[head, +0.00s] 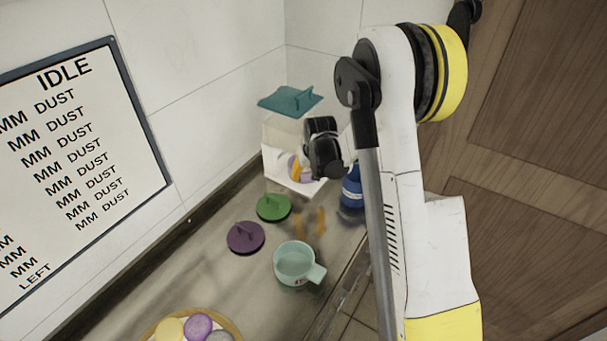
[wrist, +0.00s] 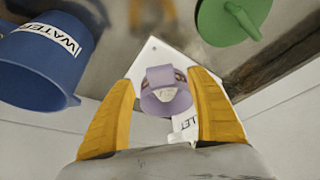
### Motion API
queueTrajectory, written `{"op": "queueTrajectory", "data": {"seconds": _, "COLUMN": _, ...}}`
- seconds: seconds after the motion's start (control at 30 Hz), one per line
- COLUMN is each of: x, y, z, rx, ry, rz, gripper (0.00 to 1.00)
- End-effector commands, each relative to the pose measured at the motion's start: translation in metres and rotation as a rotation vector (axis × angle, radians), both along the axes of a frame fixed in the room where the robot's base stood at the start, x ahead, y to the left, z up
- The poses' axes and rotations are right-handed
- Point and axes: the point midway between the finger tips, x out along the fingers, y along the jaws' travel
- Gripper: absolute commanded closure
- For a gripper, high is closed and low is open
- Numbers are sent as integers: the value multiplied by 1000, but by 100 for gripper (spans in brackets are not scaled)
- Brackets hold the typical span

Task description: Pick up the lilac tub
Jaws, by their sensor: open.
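The lilac tub (wrist: 166,102) shows in the wrist view between my spread fingers, with a strap-like part on its far side and something pale inside. It is over or on a white surface (wrist: 152,52); contact is unclear. My gripper (wrist: 161,80) is open, a yellow finger on each side, with gaps visible to the tub. In the head view a lilac patch (head: 291,166), seemingly the tub, shows at the white container (head: 279,141), partly hidden by my black wrist and yellow fingers. Its exact seat there cannot be told.
A blue WATER mug (wrist: 45,60) stands close on the wrist view's left, a green lid (wrist: 228,18) at upper right. A teal lid (head: 290,100) shows above the container. A purple lid (head: 246,237), pale green cup (head: 294,262) and basket (head: 235,326) are nearer; walls stand behind.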

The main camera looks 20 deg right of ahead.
Motion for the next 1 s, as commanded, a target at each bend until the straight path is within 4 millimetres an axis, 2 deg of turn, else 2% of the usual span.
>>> {"op": "queueTrajectory", "data": {"seconds": 0.03, "x": 2, "y": 0, "z": -13, "rx": 0, "ry": 0, "rz": 0, "gripper": 34}}
{"op": "queueTrajectory", "data": {"seconds": 0.1, "x": 6, "y": -1, "z": -25, "rx": 0, "ry": 0, "rz": 0, "gripper": 34}}
{"op": "queueTrajectory", "data": {"seconds": 0.2, "x": 11, "y": -2, "z": -35, "rx": 0, "ry": 0, "rz": 0, "gripper": 34}}
{"op": "queueTrajectory", "data": {"seconds": 0.43, "x": 12, "y": -2, "z": -36, "rx": 0, "ry": -1, "rz": 0, "gripper": 34}}
{"op": "queueTrajectory", "data": {"seconds": 0.47, "x": 12, "y": -2, "z": -36, "rx": 0, "ry": -1, "rz": 0, "gripper": 39}}
{"op": "queueTrajectory", "data": {"seconds": 0.6, "x": 12, "y": -2, "z": -36, "rx": 0, "ry": -1, "rz": 0, "gripper": 82}}
{"op": "queueTrajectory", "data": {"seconds": 0.67, "x": 12, "y": -2, "z": -36, "rx": 0, "ry": -1, "rz": 0, "gripper": 100}}
{"op": "queueTrajectory", "data": {"seconds": 1.0, "x": 12, "y": -3, "z": -36, "rx": 0, "ry": -1, "rz": 0, "gripper": 100}}
